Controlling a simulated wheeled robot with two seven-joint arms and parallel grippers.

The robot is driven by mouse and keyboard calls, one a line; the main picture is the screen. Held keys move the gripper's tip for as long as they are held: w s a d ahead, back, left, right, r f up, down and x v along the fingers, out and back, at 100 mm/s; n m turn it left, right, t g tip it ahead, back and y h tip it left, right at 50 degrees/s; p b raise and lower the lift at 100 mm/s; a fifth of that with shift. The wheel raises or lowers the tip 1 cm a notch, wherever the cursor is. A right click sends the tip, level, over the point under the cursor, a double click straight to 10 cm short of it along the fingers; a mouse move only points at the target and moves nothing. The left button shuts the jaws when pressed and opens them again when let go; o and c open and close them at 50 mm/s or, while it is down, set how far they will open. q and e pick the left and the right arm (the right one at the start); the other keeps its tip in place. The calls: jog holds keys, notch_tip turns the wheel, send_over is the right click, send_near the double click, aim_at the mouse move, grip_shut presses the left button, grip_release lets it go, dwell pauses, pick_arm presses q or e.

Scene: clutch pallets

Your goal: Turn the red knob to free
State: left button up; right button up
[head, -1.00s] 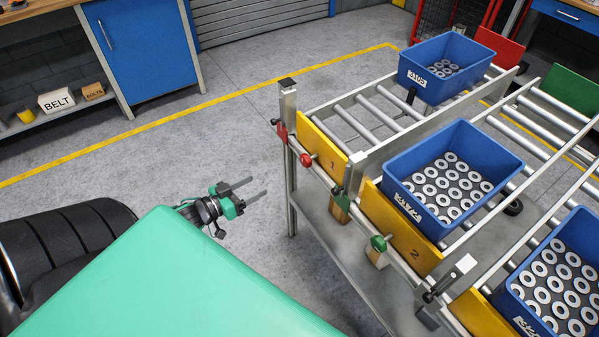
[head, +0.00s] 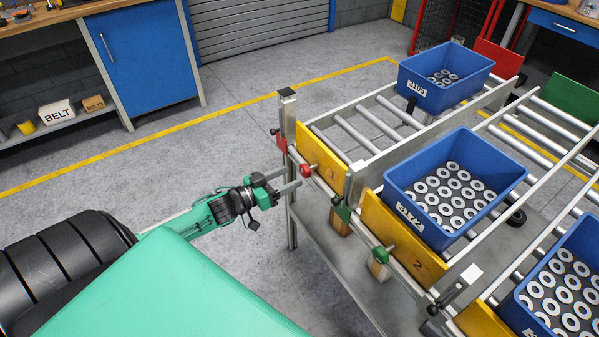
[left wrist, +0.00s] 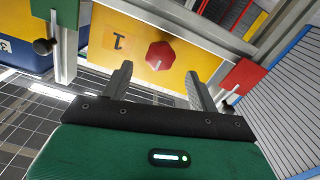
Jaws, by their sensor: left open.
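The red knob (head: 305,170) sits on the front rail of the roller rack, below the yellow plate marked 1 (head: 328,160). In the left wrist view the red knob (left wrist: 160,55) is a faceted disc in front of the yellow plate, beyond and between my fingertips. My left gripper (head: 292,178) is open and empty, just left of the red knob and apart from it. The left gripper's two fingers (left wrist: 160,80) show in the wrist view with a gap between them. My right gripper is not in view.
A green knob (head: 380,254) sits by the yellow plate marked 2 (head: 400,235). Blue bins (head: 408,172) of metal rings stand on the rollers. A red clamp (head: 281,139) is on the post near my left gripper. The floor left of the rack is clear.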

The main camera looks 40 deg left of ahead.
aim_at(302, 171)
pick_arm(q)
jog(key=shift+x, duration=2.35)
grip_shut()
